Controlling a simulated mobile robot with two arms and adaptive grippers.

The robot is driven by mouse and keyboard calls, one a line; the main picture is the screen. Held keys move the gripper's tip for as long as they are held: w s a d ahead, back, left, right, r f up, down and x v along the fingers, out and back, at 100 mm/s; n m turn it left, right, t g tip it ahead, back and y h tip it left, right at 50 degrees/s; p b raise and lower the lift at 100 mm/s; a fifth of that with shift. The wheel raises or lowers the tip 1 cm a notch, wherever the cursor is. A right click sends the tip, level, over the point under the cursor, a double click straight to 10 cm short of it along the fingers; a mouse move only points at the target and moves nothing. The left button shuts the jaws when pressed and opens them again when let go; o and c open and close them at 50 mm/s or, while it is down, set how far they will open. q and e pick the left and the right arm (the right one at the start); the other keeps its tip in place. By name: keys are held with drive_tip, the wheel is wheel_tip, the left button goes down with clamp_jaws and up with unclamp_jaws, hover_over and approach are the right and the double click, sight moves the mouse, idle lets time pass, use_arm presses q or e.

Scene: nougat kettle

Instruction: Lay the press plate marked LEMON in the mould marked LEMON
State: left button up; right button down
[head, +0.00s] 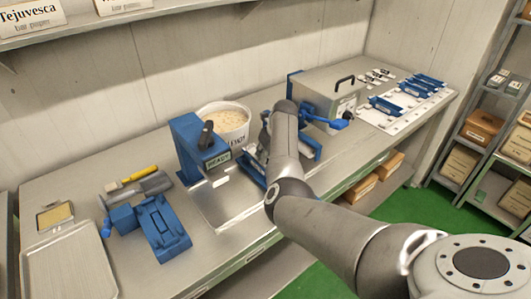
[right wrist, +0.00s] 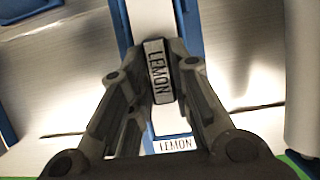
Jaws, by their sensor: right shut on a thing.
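In the head view my right arm covers the gripper and plate, and blue mould parts (head: 304,146) show beside the arm. My left gripper is not in view.
A blue press marked READY (head: 187,140) and a white tub (head: 226,118) stand left of my arm. A grey box with a black handle (head: 327,92) stands behind it. A white board (head: 405,100) with several blue-and-white moulds lies at right. A blue stand (head: 160,228) is at left.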

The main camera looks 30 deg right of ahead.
drive_tip(key=c, duration=0.9)
unclamp_jaws()
drive_tip(key=shift+o, duration=0.2)
drive_tip(key=shift+r, duration=0.15)
wheel_tip(320, 180, up, 8)
drive_tip(key=p, duration=0.8)
idle(0.3)
